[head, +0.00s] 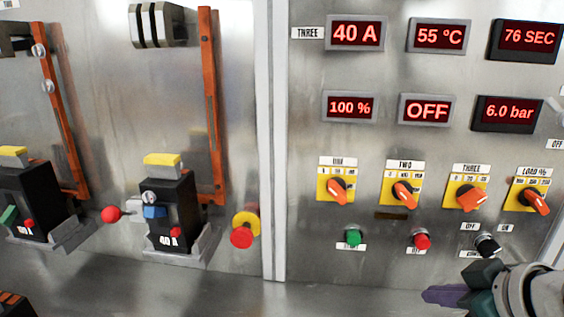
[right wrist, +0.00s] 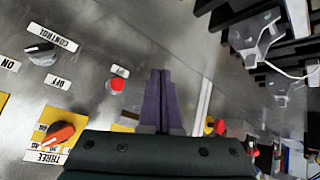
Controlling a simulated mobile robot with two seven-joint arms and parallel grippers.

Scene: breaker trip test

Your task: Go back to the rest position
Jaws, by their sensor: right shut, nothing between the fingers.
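My right gripper (head: 446,296) is at the lower right of the head view, in front of the control panel (head: 385,240). Its purple fingers are closed together with nothing between them. In the right wrist view the shut fingers (right wrist: 160,85) point up the picture, beside a red button (right wrist: 117,85). I cannot tell the exact gap to the panel; no contact shows. My left gripper is not in view.
Near the right gripper are a black selector knob (head: 487,245), a red button (head: 422,241) and a green button (head: 353,237). Orange knobs (head: 471,197) sit above. A breaker (head: 172,210) and a red mushroom button (head: 242,236) are further left. Displays read 40 A and OFF.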

